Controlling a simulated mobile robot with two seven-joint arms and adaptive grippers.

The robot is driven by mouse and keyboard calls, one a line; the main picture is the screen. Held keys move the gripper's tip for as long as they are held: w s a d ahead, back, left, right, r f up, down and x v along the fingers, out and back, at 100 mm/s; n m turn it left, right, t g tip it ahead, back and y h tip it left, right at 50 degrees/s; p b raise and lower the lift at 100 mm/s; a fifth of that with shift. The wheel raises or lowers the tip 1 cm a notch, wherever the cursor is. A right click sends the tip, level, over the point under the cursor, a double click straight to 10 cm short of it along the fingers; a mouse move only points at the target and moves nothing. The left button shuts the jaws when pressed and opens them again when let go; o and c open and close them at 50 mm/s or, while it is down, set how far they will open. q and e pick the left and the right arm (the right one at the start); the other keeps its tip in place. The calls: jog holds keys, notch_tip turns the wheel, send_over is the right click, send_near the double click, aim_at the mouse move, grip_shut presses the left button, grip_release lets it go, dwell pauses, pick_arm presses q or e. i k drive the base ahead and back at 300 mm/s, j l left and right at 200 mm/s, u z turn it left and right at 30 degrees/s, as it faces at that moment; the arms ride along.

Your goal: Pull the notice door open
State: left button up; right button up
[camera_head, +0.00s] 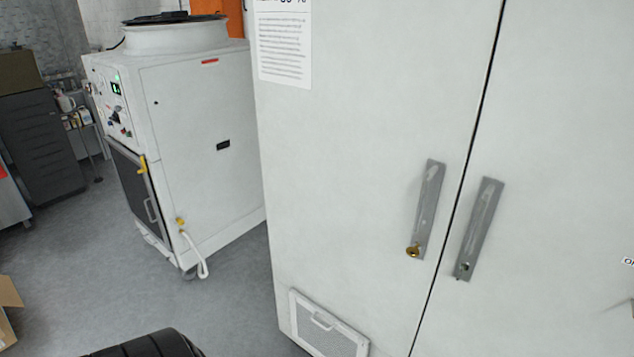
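A tall white cabinet with two doors fills the right half of the head view. The left door (360,150) carries a printed notice (284,42) at its upper left, and its upper part is cut off. A grey upright handle plate (429,205) sits near its right edge, with a brass key or knob (413,251) at the lower end. The right door (560,130) has a similar grey handle plate (480,228) beside the dark seam. Both doors look shut. Neither gripper shows in the view.
A vent grille (328,328) is low on the left door. A white machine (190,140) on casters stands left of the cabinet, with a hose by its base. A dark drawer unit (38,140) and a cardboard box (8,305) are at far left. Grey floor between is clear.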

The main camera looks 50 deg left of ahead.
aim_at(367, 112)
jog(key=u, duration=1.45)
